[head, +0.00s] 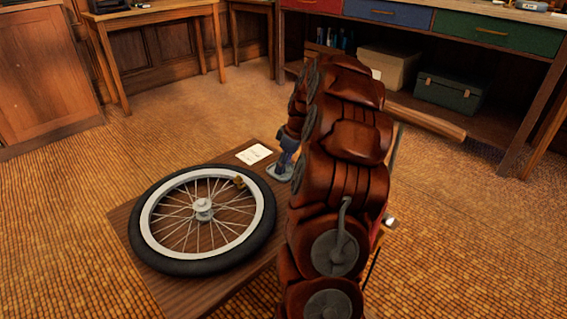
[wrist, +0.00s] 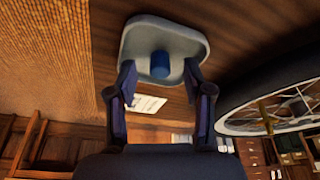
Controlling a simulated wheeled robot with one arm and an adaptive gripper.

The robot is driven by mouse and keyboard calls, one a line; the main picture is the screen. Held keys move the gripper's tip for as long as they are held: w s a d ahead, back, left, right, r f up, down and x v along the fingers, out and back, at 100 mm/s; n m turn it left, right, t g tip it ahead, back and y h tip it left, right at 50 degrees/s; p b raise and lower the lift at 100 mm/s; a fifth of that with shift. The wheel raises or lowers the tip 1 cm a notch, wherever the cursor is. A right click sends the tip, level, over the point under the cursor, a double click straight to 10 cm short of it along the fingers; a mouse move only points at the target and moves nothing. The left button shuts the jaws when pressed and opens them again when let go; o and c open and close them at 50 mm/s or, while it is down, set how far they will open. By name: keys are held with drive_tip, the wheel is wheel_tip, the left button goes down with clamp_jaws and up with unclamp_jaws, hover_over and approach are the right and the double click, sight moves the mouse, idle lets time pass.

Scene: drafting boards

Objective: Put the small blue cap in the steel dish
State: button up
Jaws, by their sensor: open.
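The steel dish (wrist: 136,42) is a shallow, pale, rounded tray on the dark wooden low table. It also shows in the head view (head: 273,173), beside the wheel. The small blue cap (wrist: 160,64) is in the dish in the wrist view, near its middle. My gripper (wrist: 160,77) is open, with one finger on each side of the cap and a gap to it on both sides. In the head view my gripper (head: 287,157) is low over the dish, and I cannot make out the cap there.
A spoked wheel with a black tyre (head: 160,254) lies flat on the low table (head: 133,240), left of the dish. A white card (head: 254,154) lies behind the dish. My arm hides the table's right part. Open floor lies to the left.

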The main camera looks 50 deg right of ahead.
drive_tip(key=v, duration=1.2)
drive_tip(key=s+a+r+g+p, duration=0.1)
drive_tip(key=s+a+r+p, duration=0.1)
drive_tip(key=a+r+p, duration=1)
drive_tip(key=s+a+r+g+p, duration=0.1)
drive_tip(key=s+a+r+p, duration=0.2)
drive_tip(key=a+r+p, duration=0.95)
drive_tip(key=s+a+r+m+g+p, duration=0.1)
drive_tip(key=s+a+r+p, duration=0.3)
drive_tip(key=s+p, duration=0.3)
drive_tip(key=s+a+r+m+g+p, duration=0.1)
drive_tip(key=s+a+r+p, duration=0.4)
drive_tip(key=s+p, duration=0.1)
drive_tip(key=s+a+r+m+g+h+p, duration=0.1)
drive_tip(key=s+a+r+m+p, duration=0.1)
drive_tip(key=s+a+r+p, duration=0.3)
drive_tip(key=s+p, duration=0.2)
drive_tip(key=s, duration=0.1)
drive_tip(key=shift+s+a+r+p, duration=0.15)
drive_tip(key=shift+s+p, duration=0.15)
drive_tip(key=shift+p, duration=0.05)
